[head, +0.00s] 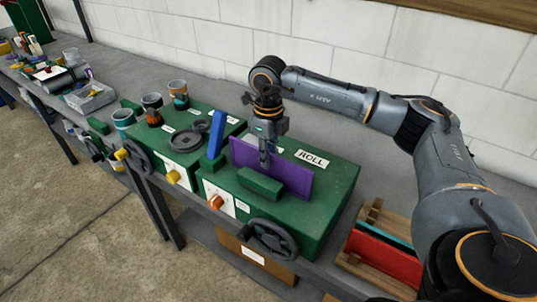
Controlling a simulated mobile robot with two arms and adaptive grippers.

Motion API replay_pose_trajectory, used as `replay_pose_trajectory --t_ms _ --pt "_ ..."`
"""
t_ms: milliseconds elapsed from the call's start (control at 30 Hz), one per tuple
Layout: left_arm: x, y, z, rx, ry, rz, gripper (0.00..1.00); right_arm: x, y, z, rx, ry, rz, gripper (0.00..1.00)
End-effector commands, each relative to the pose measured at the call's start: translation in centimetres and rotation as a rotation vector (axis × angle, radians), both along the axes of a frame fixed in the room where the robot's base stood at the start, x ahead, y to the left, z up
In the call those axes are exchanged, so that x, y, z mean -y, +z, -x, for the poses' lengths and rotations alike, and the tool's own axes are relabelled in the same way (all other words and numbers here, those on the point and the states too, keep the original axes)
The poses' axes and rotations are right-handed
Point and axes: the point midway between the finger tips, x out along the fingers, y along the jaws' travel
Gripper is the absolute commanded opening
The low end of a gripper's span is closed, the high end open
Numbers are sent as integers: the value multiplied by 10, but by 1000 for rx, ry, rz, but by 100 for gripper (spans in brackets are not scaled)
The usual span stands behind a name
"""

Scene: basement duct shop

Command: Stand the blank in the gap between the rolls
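The blank looks to be the purple flat sheet (295,178), standing upright on the green machine labelled ROLL (330,190). A short green bar (261,184) lies along the front of the sheet's lower edge. Anything behind the sheet is hidden, so I cannot tell if it stands between two rolls. My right gripper (266,158) points down at the sheet's upper edge, with a finger in front of its face. The far finger is hidden, so I cannot tell whether it grips the sheet. My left gripper is not in view.
A blue upright piece (217,134) stands left of the sheet, by a green block (212,163). A second green machine (180,150) carries a dark ring (186,140) and cups. A wooden crate with a red piece (385,258) is at right. A black handwheel (271,239) sticks out in front.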

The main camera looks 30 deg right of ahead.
Motion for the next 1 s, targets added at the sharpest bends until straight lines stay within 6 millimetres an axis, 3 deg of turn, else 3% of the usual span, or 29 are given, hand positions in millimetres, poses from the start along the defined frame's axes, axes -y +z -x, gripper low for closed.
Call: replay_pose_trajectory --t_ms 400,467,800,1000 --pt "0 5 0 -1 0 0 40 0 6 0 1 0 0 31" --pt "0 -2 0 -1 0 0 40 0 9 -1 3 0 0 31" --pt "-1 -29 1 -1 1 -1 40 -1 79 -1 7 2 -2 31" --pt "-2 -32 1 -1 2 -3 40 0 114 -1 3 0 0 31"
